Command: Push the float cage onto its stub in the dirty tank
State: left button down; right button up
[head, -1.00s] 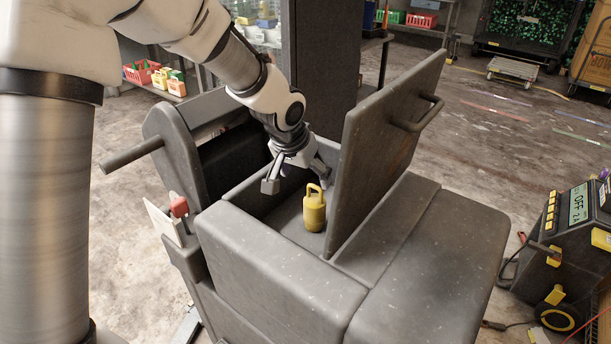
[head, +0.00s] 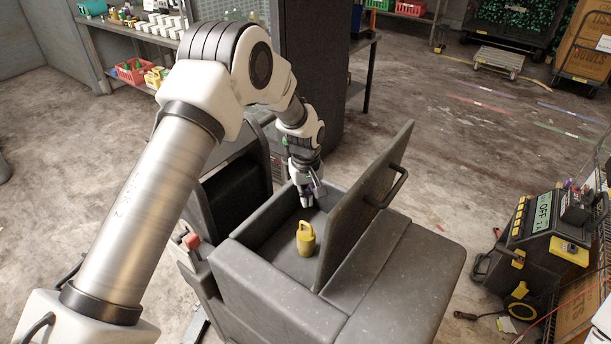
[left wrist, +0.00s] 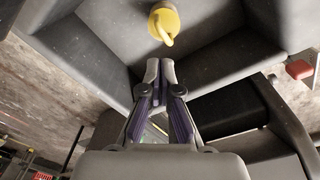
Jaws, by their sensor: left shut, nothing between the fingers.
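The yellow float cage (head: 306,238), with a loop handle on top, stands upright in the open dirty tank (head: 262,285) of the grey machine. It also shows at the top of the left wrist view (left wrist: 165,22). The stub is not visible, and I cannot tell whether the cage sits on it. My left gripper (head: 307,204) points down into the tank just behind the cage, shut and empty. In the left wrist view its fingertips (left wrist: 159,68) are together, a little apart from the cage. My right gripper is not in view.
The tank's raised lid (head: 365,205) with a bar handle stands to the right of the cage. A red knob (head: 191,241) is at the machine's left. A charger box (head: 545,235) stands on the floor at right. A dark post rises behind the tank.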

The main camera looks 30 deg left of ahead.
aim_at(306, 224)
pick_arm(q)
jog(key=f+b, duration=0.1)
jog(key=f, duration=0.1)
jog(key=f+b, duration=0.4)
jog(key=shift+s+f, duration=0.25)
jog(key=shift+f, duration=0.15)
jog(key=shift+r, duration=0.15)
jog(key=shift+f, duration=0.3)
jog(key=shift+s+d+f, duration=0.1)
jog(key=shift+s, duration=0.05)
